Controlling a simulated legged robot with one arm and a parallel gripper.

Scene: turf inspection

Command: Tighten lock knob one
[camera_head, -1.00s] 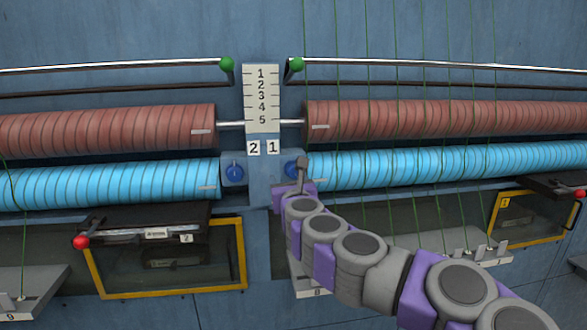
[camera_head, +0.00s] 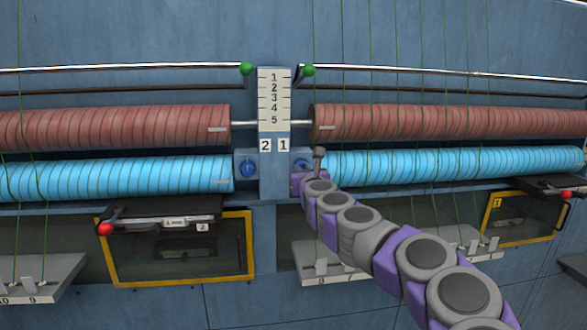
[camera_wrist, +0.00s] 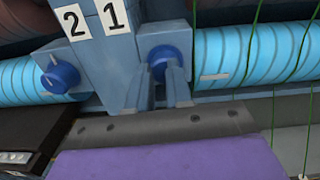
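Lock knob one is the blue round knob (camera_wrist: 165,62) under the label 1, at the top centre of the wrist view. In the head view only a little of this knob (camera_head: 301,163) shows beside my gripper. My gripper (camera_wrist: 161,78) has its two grey fingers apart, with a gap between them. The fingertips are at the lower part of the knob, one toward each side. I cannot tell whether they touch it. In the head view my gripper (camera_head: 318,154) reaches up at the knob, and its fingers are partly hidden.
A second blue knob (camera_head: 248,169) sits left of the post, under label 2. The numbered scale plate (camera_head: 275,100) stands between the brown rollers and blue rollers (camera_head: 110,178). Green threads hang at the right. A yellow-framed window (camera_head: 180,265) is at lower left.

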